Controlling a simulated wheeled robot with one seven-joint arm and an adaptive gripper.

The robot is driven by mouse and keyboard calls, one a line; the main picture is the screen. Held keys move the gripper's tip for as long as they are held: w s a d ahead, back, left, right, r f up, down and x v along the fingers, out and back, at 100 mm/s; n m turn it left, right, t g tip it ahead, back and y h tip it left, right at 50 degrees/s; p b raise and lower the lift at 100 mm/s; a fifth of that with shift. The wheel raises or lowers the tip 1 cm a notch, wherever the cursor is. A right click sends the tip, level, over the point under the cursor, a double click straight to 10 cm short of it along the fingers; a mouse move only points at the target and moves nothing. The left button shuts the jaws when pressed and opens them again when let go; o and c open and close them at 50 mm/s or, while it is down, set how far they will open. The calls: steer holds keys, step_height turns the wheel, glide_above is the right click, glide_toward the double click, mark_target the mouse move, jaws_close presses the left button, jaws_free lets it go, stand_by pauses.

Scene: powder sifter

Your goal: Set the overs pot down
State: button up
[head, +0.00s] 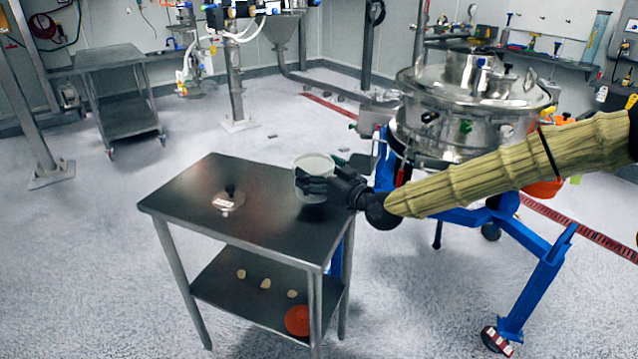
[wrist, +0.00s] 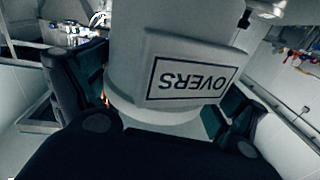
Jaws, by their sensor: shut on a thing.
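The overs pot (head: 315,168) is a pale, round container over the right back part of the dark-topped table (head: 185,194). In the wrist view the white pot (wrist: 190,38) fills the middle, and its OVERS label appears upside down. My gripper (head: 316,185) is shut on the pot from the right side; its fingers flank the pot in the wrist view (wrist: 150,100). The pot looks upright. I cannot tell whether its base touches the tabletop.
The lower shelf (head: 235,296) holds several small pale pieces and an orange disc (head: 297,320). The steel sifter (head: 465,105) on its blue frame (head: 535,290) stands to the right, behind my arm. The tabletop's front is clear.

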mark_target(320, 185)
steer(key=shift+s+d, duration=0.2)
steer(key=shift+s, duration=0.15)
steer(key=shift+s+d+f, duration=0.1)
steer(key=shift+s+f, duration=0.05)
steer(key=shift+f, duration=0.15)
steer(key=shift+f+p, duration=0.3)
steer(key=shift+f, duration=1.2)
steer(key=shift+f, duration=0.15)
steer(key=o, duration=0.7)
